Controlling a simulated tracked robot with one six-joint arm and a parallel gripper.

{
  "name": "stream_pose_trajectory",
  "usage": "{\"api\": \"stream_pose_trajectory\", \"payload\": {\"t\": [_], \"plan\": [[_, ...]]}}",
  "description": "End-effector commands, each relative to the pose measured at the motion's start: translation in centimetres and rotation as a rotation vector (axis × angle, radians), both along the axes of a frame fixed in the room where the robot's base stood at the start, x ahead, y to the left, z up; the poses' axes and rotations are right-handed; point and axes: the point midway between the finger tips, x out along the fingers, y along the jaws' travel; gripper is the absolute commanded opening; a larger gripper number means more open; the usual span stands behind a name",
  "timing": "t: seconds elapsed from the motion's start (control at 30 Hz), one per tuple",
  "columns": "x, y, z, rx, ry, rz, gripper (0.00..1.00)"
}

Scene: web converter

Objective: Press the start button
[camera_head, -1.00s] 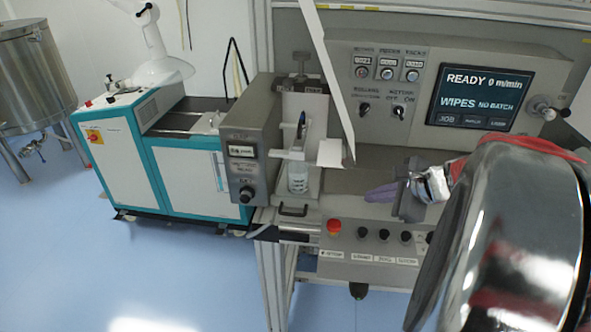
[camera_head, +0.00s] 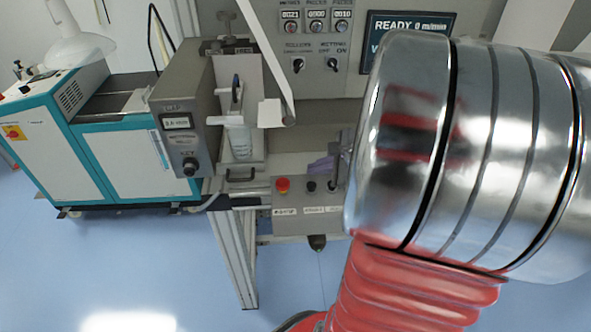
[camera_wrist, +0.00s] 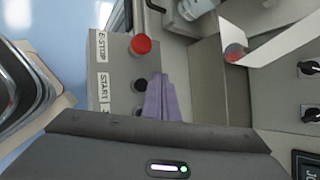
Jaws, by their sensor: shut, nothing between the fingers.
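The start button (camera_wrist: 141,83) is a dark round button beside the START label in the wrist view. In the head view the start button (camera_head: 311,186) sits just right of the red E-stop (camera_head: 283,184) on the front panel. My gripper (camera_wrist: 158,78) has purple fingers held together, with nothing between them. Their tips are close beside the start button, on the side away from its label. In the head view my gripper (camera_head: 310,168) shows just above and behind the button row. Contact with the button cannot be told. My arm hides the right part of the panel.
A grey unit with a dial (camera_head: 190,166) and a white holder (camera_head: 238,140) stand left of the panel. A white web strip (camera_head: 268,60) hangs above.

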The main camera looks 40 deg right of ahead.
Motion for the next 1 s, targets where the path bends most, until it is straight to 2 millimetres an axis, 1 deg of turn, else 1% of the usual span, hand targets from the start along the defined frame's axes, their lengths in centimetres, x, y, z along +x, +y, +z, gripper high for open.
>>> {"api": "stream_pose_trajectory", "payload": {"t": [0.1,0.3,1.0], "plan": [[0.0,0.0,-1.3,0.002,0.001,-0.001,0.00],[0.0,0.0,-2.5,0.001,-0.001,0.000,0.00],[0.0,0.0,-2.6,0.000,-0.001,-0.001,0.00]]}}
